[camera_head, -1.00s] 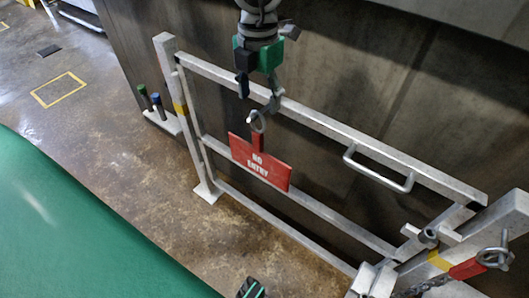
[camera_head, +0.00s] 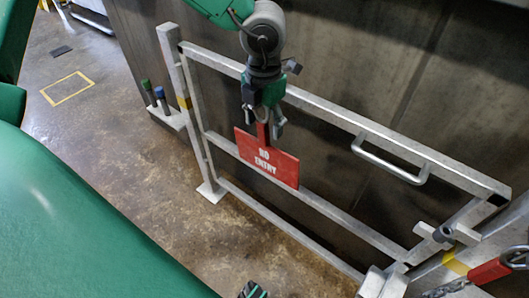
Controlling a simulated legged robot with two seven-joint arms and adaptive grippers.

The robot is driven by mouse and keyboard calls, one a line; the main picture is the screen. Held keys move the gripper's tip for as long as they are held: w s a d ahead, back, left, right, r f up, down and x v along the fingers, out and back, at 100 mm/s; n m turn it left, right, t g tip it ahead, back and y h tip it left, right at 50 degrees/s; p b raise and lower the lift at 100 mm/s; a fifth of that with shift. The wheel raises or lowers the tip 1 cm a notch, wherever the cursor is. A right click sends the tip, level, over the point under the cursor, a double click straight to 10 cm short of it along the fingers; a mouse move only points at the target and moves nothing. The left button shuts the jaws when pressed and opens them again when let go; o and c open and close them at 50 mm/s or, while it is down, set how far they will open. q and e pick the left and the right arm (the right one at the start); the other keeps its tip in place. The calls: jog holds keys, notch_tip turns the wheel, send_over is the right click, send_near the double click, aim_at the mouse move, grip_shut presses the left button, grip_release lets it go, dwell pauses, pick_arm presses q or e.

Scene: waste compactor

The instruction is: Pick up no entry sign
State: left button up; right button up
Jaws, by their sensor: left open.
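The red no entry sign (camera_head: 267,163) with white lettering hangs on the metal gate, at the centre of the head view. A narrow red tab rises from its top edge towards a metal ring. My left gripper (camera_head: 264,122) is open and comes from above, one finger on each side of the ring and upper tab. The fingers partly hide the ring, and I cannot tell whether they touch it. A black and green tip, probably of my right gripper (camera_head: 252,290), just shows at the bottom edge; its jaws cannot be made out.
The grey metal gate (camera_head: 330,115) has a handle (camera_head: 390,165) on its top rail and a dark wall behind. The floor between is clear.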

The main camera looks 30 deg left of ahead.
pick_arm(q)
jog(key=shift+a+f, duration=0.1)
jog(key=shift+a, duration=0.45)
grip_shut()
pick_arm(e)
jog(key=shift+a+r, duration=0.2)
jog(key=shift+a, duration=0.15)
pick_arm(q)
jog(key=shift+d, duration=0.2)
pick_arm(e)
jog(key=shift+d, duration=0.1)
pick_arm(q)
jog(key=shift+r+p, duration=0.35)
jog(key=shift+r, duration=0.25)
jog(key=r+p, duration=0.1)
jog(key=s+r, duration=0.1)
jog(key=shift+a+r+p, duration=0.15)
jog(key=shift+r+p, duration=0.2)
jog(key=s+a+p, duration=0.1)
jog(key=s+p, duration=1.2)
jog(key=s, duration=0.4)
jog(key=shift+a+f+p, duration=0.15)
jog(key=shift+p, duration=0.25)
pick_arm(e)
notch_tip(320, 180, up, 16)
